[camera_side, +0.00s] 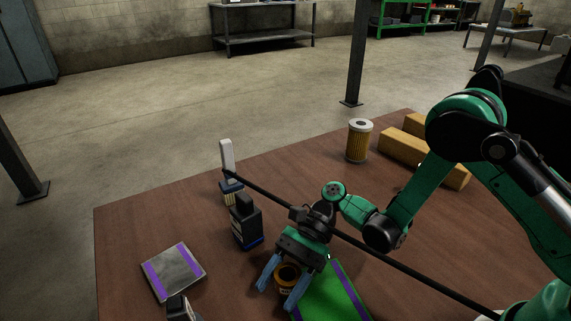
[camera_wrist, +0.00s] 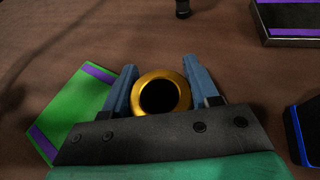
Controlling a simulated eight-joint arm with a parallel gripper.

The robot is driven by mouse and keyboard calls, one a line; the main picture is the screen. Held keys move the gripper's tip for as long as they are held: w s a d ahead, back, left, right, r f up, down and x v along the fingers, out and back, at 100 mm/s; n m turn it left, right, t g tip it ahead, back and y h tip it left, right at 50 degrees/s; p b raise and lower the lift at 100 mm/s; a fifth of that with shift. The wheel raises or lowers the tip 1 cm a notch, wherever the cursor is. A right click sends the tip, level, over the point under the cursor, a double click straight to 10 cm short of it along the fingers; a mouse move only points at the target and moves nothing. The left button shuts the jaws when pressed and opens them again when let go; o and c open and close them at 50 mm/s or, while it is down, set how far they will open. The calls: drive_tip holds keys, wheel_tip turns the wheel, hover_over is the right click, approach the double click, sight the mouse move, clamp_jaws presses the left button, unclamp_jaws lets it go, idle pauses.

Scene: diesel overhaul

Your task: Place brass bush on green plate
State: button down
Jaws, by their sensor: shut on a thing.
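The brass bush (camera_wrist: 161,78) is a gold ring with a dark bore, and it sits between the two blue fingers of my gripper (camera_wrist: 158,82). In the side view the bush (camera_side: 287,274) is partly hidden by the fingers of my gripper (camera_side: 284,281), which is shut on it. The green plate (camera_side: 330,290) has purple stripes and lies on the table just right of the gripper. In the wrist view the green plate (camera_wrist: 72,112) is left of the bush and partly covered by the gripper body. I cannot tell how high the bush is above the table.
A grey plate with purple stripes (camera_side: 173,272) lies at left. A dark bottle (camera_side: 245,222) and a blue-and-white brush-like item (camera_side: 229,168) stand behind the gripper. A yellow filter (camera_side: 359,140) and wooden blocks (camera_side: 420,158) are farther back. The table between is clear.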

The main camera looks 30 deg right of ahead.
sight(291, 269)
drive_tip(key=shift+c, duration=1.1)
unclamp_jaws()
drive_tip(key=v, duration=0.7)
drive_tip(key=shift+w+d, duration=0.1)
drive_tip(key=shift+d, duration=0.05)
drive_tip(key=r+t, duration=0.1)
drive_tip(key=w+r+n+h, duration=0.1)
drive_tip(key=r+t, duration=0.1)
drive_tip(key=shift+w+d+r+t+h, duration=0.2)
drive_tip(key=shift+d+t+h, duration=0.1)
drive_tip(key=shift+d+h, duration=0.1)
drive_tip(key=s+d+r+n+t+h, duration=0.2)
drive_tip(key=d+r+n+t+h, duration=0.1)
drive_tip(key=d+n+t+h, duration=0.1)
drive_tip(key=s+d+r+n+t+h, duration=0.2)
drive_tip(key=d+r+n+t+h, duration=0.2)
drive_tip(key=d+n+t+h, duration=0.1)
drive_tip(key=shift+s+d+n+t+h, duration=0.35)
drive_tip(key=shift+d+n+h, duration=0.45)
drive_tip(key=shift+d+n, duration=0.75)
drive_tip(key=shift+a+n, duration=0.25)
drive_tip(key=shift+a, duration=0.05)
